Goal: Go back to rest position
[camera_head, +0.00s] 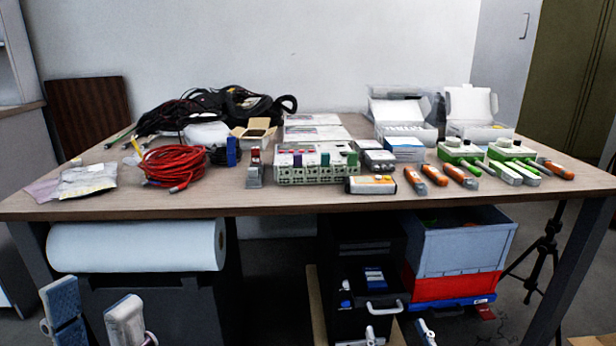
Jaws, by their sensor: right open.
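My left gripper (94,304) shows at the bottom left, below and in front of the table. Its two pale fingers stand apart with nothing between them. My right gripper (398,335) shows only by its fingertips at the bottom edge, right of the middle. They are apart, and nothing is seen held in them. Both grippers are below the level of the wooden table top (330,199) and clear of the things on it. Most of both arms is out of view.
The table holds a red cable coil (172,164), a sensor block (315,165), orange-handled tools (460,176), green devices (512,153) and open white boxes (470,131). Under it are a white roll (135,246), a black drawer unit (362,255) and a grey crate (455,250). A tripod (545,250) stands right.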

